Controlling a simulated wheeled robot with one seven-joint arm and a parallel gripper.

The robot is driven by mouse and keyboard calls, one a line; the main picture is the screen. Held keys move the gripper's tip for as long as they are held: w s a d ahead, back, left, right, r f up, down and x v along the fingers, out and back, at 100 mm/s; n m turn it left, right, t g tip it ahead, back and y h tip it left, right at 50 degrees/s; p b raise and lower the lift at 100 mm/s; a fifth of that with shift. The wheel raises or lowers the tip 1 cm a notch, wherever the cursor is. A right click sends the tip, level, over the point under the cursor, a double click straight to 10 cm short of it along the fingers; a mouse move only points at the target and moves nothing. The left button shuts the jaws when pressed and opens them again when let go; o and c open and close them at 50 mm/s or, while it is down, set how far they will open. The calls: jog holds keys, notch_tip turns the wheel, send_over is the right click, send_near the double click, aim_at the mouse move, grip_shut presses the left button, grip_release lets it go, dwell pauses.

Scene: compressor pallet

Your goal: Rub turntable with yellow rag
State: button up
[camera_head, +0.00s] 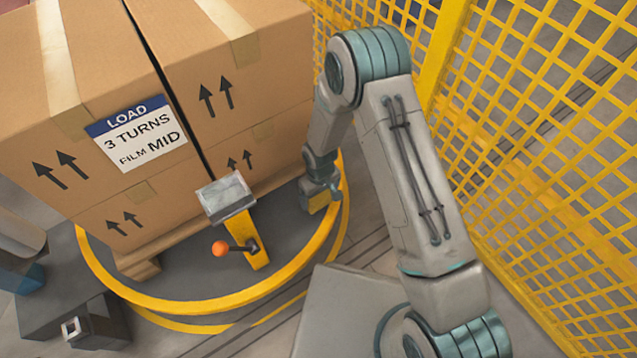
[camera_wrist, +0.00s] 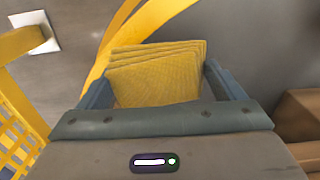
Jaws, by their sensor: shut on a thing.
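The turntable (camera_head: 170,299) is a dark round plate with a yellow rim, under a pallet of boxes in the head view. Its yellow rim also shows in the wrist view (camera_wrist: 104,62). My gripper (camera_head: 321,201) is low over the turntable's right side, close to the rim. It is shut on the yellow rag (camera_wrist: 155,77), a folded stack of cloth layers between the two fingers. In the head view a small part of the rag (camera_head: 319,203) shows below the gripper. I cannot tell whether the rag touches the turntable.
Large cardboard boxes (camera_head: 230,130) stand on a wooden pallet (camera_head: 137,266), left of my gripper. A yellow post with a grey box (camera_head: 226,196) and an orange-knobbed lever (camera_head: 220,248) stands at the front. Yellow mesh fencing (camera_head: 540,170) closes off the right.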

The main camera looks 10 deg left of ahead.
notch_tip(320, 180, up, 2)
jog(key=shift+s+a+p, duration=0.1)
jog(key=shift+a+p, duration=0.05)
jog(key=shift+p, duration=0.3)
jog(key=shift+r+p, duration=0.9)
jog(key=shift+r, duration=0.5)
